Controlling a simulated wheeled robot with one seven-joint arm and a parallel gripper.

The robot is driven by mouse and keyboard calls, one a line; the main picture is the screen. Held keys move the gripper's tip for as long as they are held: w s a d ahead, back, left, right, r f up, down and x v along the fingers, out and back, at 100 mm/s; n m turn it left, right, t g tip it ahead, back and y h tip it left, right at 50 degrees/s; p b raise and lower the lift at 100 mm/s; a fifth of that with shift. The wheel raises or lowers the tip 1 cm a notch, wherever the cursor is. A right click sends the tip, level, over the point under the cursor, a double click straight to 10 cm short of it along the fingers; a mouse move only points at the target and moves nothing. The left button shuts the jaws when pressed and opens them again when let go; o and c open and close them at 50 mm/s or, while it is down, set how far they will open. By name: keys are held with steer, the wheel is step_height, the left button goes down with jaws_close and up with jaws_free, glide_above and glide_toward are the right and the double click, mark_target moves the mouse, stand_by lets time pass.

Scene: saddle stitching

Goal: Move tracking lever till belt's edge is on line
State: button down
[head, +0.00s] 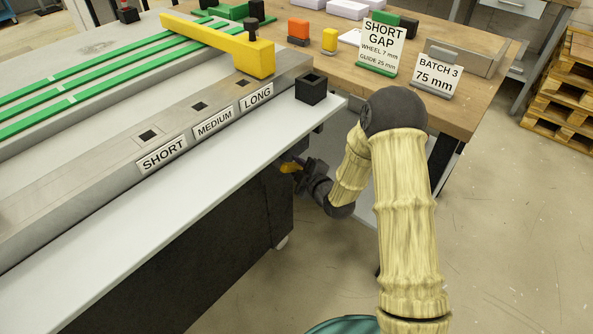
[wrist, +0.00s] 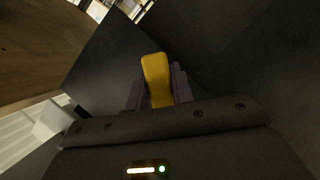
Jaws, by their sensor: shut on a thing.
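A yellow lever (head: 288,168) sticks out from the dark side of the machine, below its pale front ledge; I take it to be the tracking lever. My gripper (head: 300,173) is shut on it. In the wrist view the lever's rounded yellow handle (wrist: 157,75) stands between the two dark fingers of my gripper (wrist: 158,88). Several green belts (head: 95,80) run along the machine's grey top, with small pale marks on them. I cannot make out a tracking line or a belt edge against one. The lever's pivot is hidden.
The pale ledge (head: 200,195) overhangs close above my gripper. A yellow bar (head: 225,48) lies across the belts. A black square block (head: 311,87) sits at the ledge's end. The wooden table (head: 480,100) with signs stands behind my arm.

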steer(key=shift+d+r+n+b, duration=0.1)
steer(key=shift+r+n+b, duration=0.05)
steer(key=shift+n+b, duration=0.2)
steer(key=c, duration=1.2)
jaws_free()
steer(key=p+v, duration=0.4)
steer(key=v, duration=1.1)
steer(key=shift+p, duration=0.35)
steer(key=p+v, duration=0.2)
steer(key=p, duration=0.3)
steer(key=shift+s+p, duration=0.15)
steer(key=shift+p, duration=0.15)
